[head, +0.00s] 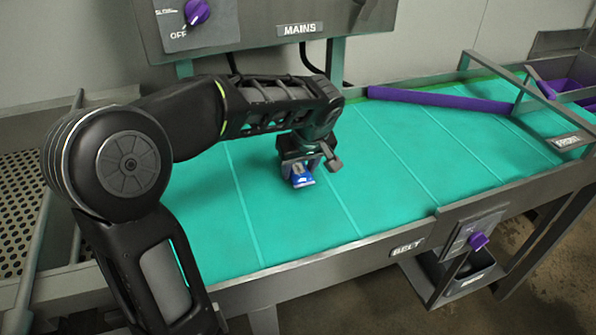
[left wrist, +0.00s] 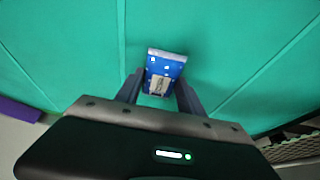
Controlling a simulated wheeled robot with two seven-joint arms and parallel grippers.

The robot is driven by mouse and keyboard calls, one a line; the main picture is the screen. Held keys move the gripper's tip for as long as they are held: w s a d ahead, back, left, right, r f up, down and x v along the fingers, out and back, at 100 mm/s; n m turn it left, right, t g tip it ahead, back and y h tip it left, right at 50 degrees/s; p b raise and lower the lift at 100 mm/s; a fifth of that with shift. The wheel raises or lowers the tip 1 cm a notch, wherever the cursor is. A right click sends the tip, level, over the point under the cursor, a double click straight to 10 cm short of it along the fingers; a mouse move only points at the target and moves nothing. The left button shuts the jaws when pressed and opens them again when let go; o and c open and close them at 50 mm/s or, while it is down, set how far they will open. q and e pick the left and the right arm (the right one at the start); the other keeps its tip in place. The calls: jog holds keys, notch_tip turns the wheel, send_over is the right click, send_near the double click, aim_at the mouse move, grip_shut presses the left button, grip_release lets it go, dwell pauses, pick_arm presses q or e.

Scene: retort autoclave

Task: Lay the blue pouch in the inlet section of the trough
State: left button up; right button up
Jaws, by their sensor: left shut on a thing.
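My left gripper (head: 301,171) is shut on the blue pouch (head: 302,181), over the middle of the green belt (head: 385,150). The pouch is small, with white marks. In the left wrist view the pouch (left wrist: 166,66) sticks out past the fingers of my left gripper (left wrist: 159,93), with green belt behind it. I cannot tell whether the pouch touches the belt. My right gripper is not in view. No part is clearly marked as a trough or its inlet section.
A purple bar (head: 440,100) lies across the belt's far right part. A metal frame (head: 500,65) and purple-lined compartments (head: 570,92) stand at the far right. A perforated grey tray (head: 20,205) is at the left. The BELT switch (head: 477,240) is on the front rail.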

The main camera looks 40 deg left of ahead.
aim_at(299, 170)
pick_arm(q)
grip_shut()
notch_tip(299, 170, up, 10)
jog(key=b, duration=0.1)
dwell(0.5)
jog(key=shift+r, duration=0.1)
dwell(0.4)
